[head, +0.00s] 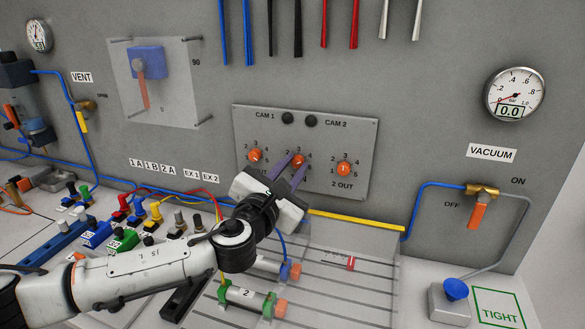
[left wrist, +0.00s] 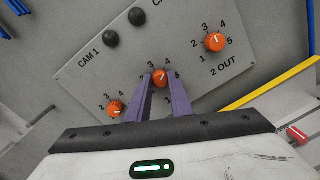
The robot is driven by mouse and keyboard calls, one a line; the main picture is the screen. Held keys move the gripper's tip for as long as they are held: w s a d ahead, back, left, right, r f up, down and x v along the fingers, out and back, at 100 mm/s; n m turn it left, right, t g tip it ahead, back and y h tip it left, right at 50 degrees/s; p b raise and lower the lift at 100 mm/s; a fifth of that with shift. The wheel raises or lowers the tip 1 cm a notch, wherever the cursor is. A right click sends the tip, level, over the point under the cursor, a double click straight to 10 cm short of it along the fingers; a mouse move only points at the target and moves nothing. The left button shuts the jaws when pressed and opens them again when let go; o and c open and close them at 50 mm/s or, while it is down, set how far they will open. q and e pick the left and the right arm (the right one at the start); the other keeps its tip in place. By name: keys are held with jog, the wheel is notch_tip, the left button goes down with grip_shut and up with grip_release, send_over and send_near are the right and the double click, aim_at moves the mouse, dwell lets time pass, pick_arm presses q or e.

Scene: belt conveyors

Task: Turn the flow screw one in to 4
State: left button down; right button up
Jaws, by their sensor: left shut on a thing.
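Three orange flow screws with number dials sit in a row on a grey plate (head: 240,128) on the wall panel: a left screw (head: 255,155), a middle screw (head: 298,159) and a right screw (head: 344,169) labelled 2 OUT. My left gripper (head: 298,164) is shut on the middle screw, one purple finger on each side. In the left wrist view the middle screw (left wrist: 160,77) shows between the fingertips (left wrist: 160,80). Its small pale mark is too small to read surely. My right gripper is not in view.
Two black knobs, CAM 1 (head: 288,118) and CAM 2 (head: 311,121), sit above the screws. A yellow bar (head: 355,220) and a slotted bench (head: 365,285) lie below. A vacuum valve (head: 478,208) and gauge (head: 514,94) are at right.

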pick_arm(q)
jog(key=c, duration=1.6)
grip_release()
jog(key=b+v, duration=0.1)
jog(key=v, duration=0.9)
jog(key=shift+s, duration=0.2)
